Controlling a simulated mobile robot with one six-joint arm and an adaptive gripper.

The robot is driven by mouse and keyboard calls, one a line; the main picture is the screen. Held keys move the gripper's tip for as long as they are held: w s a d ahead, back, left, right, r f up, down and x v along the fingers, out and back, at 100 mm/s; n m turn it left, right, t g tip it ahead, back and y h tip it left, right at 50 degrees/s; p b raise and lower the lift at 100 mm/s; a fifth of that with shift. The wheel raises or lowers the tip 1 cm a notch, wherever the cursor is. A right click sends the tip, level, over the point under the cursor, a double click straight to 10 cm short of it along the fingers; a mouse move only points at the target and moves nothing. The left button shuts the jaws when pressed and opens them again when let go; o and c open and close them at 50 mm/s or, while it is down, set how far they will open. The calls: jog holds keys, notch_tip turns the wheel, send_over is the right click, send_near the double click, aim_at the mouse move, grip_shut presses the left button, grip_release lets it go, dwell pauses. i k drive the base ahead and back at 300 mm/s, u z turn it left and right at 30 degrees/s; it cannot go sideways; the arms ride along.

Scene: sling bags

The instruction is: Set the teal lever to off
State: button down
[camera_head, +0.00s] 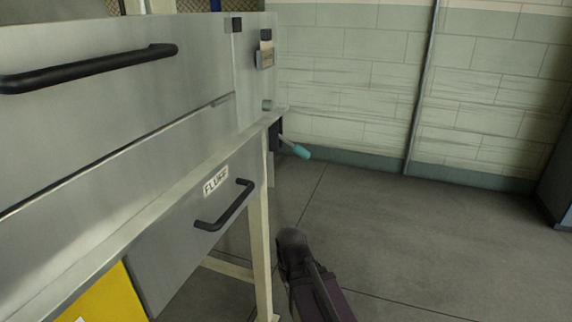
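The teal lever (298,151) sticks out from a dark mount (275,135) at the right end of the grey metal machine (150,110). It points to the right and slightly down, with its teal grip at the free end. Nothing touches the lever. No off marking can be read beside it. A dark, purplish part low in the middle looks like part of my arm. It lies below the lever and apart from it. I cannot make out gripper fingers in this view.
A drawer labelled FLUFF (216,181) with a black handle (225,206) is under the machine's ledge. A longer black handle (90,68) is on the upper front. A pale leg (260,245) stands below. Grey floor (440,240) to the right is open, up to the block wall (340,90).

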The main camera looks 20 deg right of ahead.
aim_at(300, 151)
jog(key=u, duration=0.55)
jog(key=k, duration=1.3)
jog(key=z, duration=0.45)
jog(key=i, duration=1)
jog(key=z, duration=0.05)
